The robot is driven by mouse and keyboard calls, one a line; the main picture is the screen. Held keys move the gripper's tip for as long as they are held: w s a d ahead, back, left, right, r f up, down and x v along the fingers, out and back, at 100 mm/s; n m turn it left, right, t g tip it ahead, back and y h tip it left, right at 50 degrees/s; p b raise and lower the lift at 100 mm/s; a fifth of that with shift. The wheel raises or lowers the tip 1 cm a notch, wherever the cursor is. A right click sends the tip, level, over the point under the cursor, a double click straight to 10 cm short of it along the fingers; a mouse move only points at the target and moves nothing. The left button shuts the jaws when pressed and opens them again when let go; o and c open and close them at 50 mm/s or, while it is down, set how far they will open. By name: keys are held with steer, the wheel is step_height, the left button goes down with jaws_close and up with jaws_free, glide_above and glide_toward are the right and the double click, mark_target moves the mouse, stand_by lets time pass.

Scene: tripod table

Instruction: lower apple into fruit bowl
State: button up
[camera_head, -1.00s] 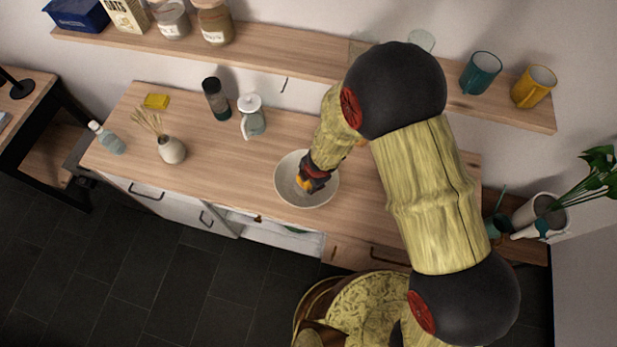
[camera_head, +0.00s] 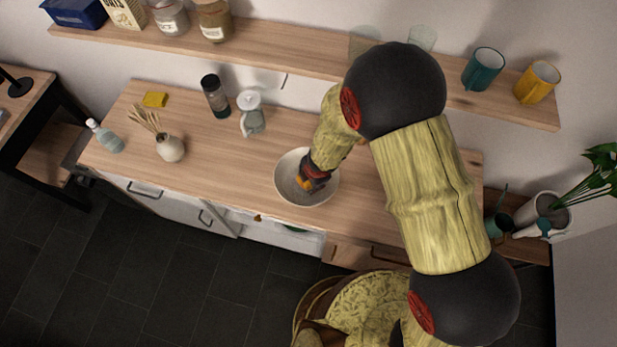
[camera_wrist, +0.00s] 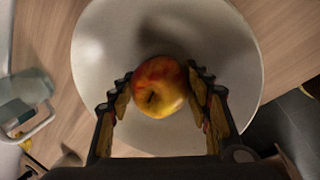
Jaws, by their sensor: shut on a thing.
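The fruit bowl (camera_head: 291,190) is a wide, pale round bowl near the front edge of the wooden counter; it also fills much of the wrist view (camera_wrist: 95,50). The apple (camera_wrist: 160,87) is red and yellow, with its stem facing the wrist camera. My gripper (camera_wrist: 160,92) has its black, ridged fingers on either side of the apple and is shut on it. In the head view my gripper (camera_head: 310,185) reaches down inside the bowl's outline. The apple is mostly hidden there. I cannot tell whether the apple touches the bowl's bottom.
A lidded glass jar (camera_head: 251,116) and a dark bottle (camera_head: 215,96) stand left of the bowl towards the back. A reed vase (camera_head: 170,148) is farther left. The wall shelf (camera_head: 300,52) runs above the counter. Bare counter (camera_head: 225,165) lies left of the bowl.

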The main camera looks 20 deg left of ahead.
steer(key=shift+f+b, duration=0.55)
steer(key=shift+f, duration=0.1)
stand_by(0.5)
steer(key=o, duration=1.3)
steer(key=shift+o, duration=0.2)
steer(key=shift+v, duration=3.15)
steer(key=shift+r, duration=0.55)
steer(key=shift+s+d, duration=0.1)
steer(key=shift+r, duration=0.1)
